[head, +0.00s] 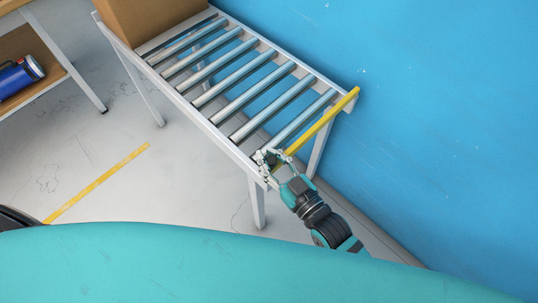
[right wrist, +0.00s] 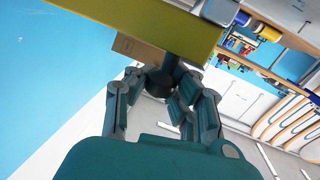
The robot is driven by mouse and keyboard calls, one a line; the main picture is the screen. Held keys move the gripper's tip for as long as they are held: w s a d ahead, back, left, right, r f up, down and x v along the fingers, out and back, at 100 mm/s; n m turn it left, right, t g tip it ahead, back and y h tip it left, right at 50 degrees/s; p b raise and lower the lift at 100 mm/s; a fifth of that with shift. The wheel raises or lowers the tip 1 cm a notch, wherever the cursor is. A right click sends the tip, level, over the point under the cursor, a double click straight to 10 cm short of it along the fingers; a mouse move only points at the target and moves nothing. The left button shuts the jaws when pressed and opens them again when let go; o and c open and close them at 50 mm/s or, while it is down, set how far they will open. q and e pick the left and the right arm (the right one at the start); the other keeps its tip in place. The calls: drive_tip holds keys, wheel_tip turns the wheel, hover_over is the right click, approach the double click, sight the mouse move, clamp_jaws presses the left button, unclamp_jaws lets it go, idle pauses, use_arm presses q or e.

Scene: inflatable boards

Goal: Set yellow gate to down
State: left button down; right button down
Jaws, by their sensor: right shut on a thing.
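The yellow gate (head: 322,125) is a straight yellow bar across the near right end of the roller conveyor (head: 205,122). It looks about level with the conveyor frame. My right gripper (head: 271,157) is at the bar's near end. In the right wrist view, the gate (right wrist: 130,20) crosses the top as a wide yellow band. A dark round knob (right wrist: 160,82) under it sits between the fingers of my right gripper, which is shut on it. The fingers hide part of the knob. My left gripper is not in view.
A cardboard box (head: 150,18) stands at the conveyor's far end. A blue wall (head: 430,130) runs close along the conveyor's right side. A wooden shelf (head: 25,45) with a blue cylinder (head: 18,75) is at the upper left. The floor between is clear, with a yellow stripe (head: 97,183).

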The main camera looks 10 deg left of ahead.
drive_tip(key=shift+s+d+f, duration=0.2)
drive_tip(key=shift+f, duration=0.55)
drive_tip(key=c, duration=1.7)
unclamp_jaws()
drive_tip(key=o, duration=0.5)
drive_tip(key=shift+s+d+r, duration=0.1)
drive_tip(key=shift+d+r, duration=0.1)
drive_tip(key=shift+o, duration=0.7)
drive_tip(key=shift+a+r, duration=0.15)
drive_tip(key=v, duration=1.1)
drive_tip(key=shift+s+d, duration=0.25)
drive_tip(key=shift+d, duration=0.1)
